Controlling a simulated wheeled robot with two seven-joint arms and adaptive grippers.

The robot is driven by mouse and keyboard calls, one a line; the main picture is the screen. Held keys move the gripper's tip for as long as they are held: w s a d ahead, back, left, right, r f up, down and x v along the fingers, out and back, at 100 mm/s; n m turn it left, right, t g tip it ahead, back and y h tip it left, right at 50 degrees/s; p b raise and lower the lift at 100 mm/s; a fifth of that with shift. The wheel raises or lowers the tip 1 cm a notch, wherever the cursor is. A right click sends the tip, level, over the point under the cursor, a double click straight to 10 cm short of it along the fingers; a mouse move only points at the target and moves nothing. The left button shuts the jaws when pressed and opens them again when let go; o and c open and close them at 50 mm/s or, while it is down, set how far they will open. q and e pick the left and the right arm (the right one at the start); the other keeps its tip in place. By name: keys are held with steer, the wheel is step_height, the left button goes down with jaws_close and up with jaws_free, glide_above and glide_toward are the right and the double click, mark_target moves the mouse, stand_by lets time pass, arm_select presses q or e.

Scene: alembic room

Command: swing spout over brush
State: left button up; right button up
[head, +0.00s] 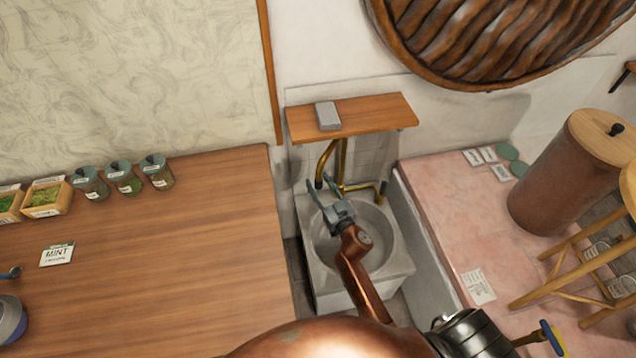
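A brass tap with a curved spout (326,156) stands at the back of a pale stone basin (390,268), below a small wooden shelf. A brass side pipe (376,187) reaches right from it. My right gripper (319,184) is over the basin, with its fingers apart on either side of the spout's lower end. I cannot tell whether they touch it. No brush shows clearly in the basin; my gripper and copper-coloured arm cover part of it. A blue and yellow tool (552,338) at the lower right may be a brush. My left gripper is not in view.
A grey block (327,116) lies on the shelf (375,115) above the tap. A wooden counter (170,265) with jars is on the left. A pink slab (450,205) with a large brown lidded vessel (548,185) and a wooden stool (560,285) is on the right.

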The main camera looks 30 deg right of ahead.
steer(key=shift+w, duration=0.3)
steer(key=shift+c, duration=0.6)
jaws_close()
